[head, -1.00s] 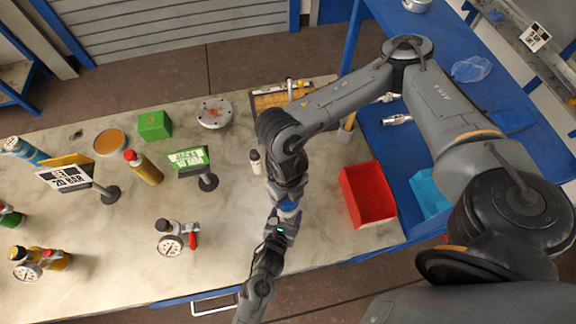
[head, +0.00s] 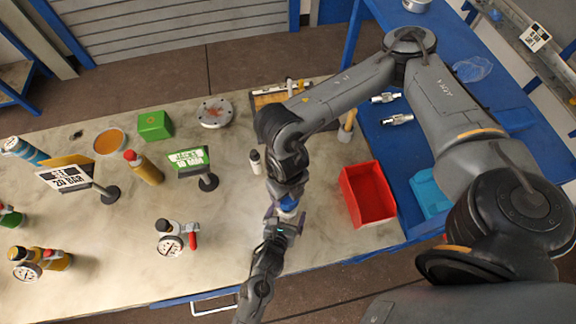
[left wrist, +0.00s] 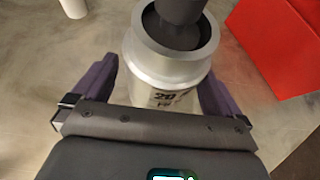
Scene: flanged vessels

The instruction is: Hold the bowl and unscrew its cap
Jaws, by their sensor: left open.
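A silver-grey metal vessel (left wrist: 165,75) with a thick round rim and dark "20" lettering shows in the left wrist view, upright on the table. I take it for the bowl. A dark cylindrical part reaches down into its mouth from above; I cannot tell whether it is a cap or my right gripper. My left gripper (head: 285,216) is open, its purple fingers on either side of the vessel, apart from it as far as I can see. My right arm's end (head: 288,190) is just above the same spot. Its fingers are hidden, and only a bit of blue shows below it.
A red bin (head: 368,194) stands right of the grippers, and it shows in the left wrist view (left wrist: 275,40). A small white bottle (head: 255,161), a gauge (head: 171,245), a green sign (head: 188,162) and a flange disc (head: 214,112) stand to the left.

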